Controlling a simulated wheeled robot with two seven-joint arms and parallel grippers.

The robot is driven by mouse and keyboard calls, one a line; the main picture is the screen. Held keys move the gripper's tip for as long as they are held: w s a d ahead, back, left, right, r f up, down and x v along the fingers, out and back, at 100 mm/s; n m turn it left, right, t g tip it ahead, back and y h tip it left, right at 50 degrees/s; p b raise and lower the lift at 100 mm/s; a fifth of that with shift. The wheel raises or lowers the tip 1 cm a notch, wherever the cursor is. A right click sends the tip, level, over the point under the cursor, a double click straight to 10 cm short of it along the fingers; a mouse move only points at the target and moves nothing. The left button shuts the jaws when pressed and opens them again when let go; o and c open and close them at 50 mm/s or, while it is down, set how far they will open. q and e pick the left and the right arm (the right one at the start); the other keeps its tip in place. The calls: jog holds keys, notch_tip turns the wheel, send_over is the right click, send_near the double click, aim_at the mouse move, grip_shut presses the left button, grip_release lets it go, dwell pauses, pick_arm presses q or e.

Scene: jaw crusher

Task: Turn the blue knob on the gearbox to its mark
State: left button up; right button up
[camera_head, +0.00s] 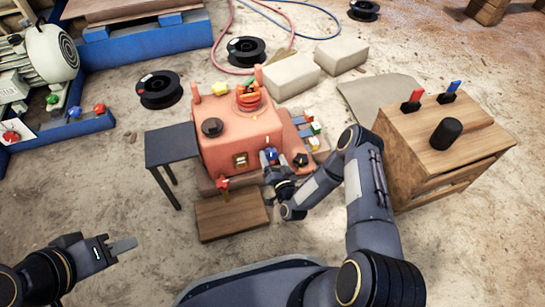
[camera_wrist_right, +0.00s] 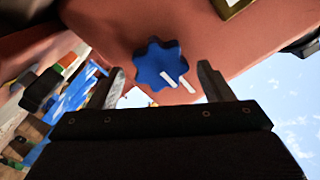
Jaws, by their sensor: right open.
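The pinkish-red gearbox (camera_head: 235,135) stands on the floor in the middle of the head view. The blue knob (camera_head: 271,153) is on its side, low at the right, partly hidden by my right gripper (camera_head: 271,162). In the right wrist view the lobed blue knob (camera_wrist_right: 157,62) has a white line near its edge. A white mark (camera_wrist_right: 187,85) shows on the housing just beside it; the two are close but not joined. My right gripper (camera_wrist_right: 162,85) is open, with one finger on either side of the knob. My left gripper (camera_head: 122,246) is empty at the lower left.
A wooden cabinet (camera_head: 430,160) with red and blue levers stands at the right. A dark small table (camera_head: 172,145) is left of the gearbox and a wooden step (camera_head: 231,215) in front. A black star knob (camera_head: 300,159) sits close to my right gripper.

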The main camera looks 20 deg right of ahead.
jog(key=s+p, duration=0.2)
jog(key=s, duration=0.5)
jog(key=shift+w+d, duration=0.1)
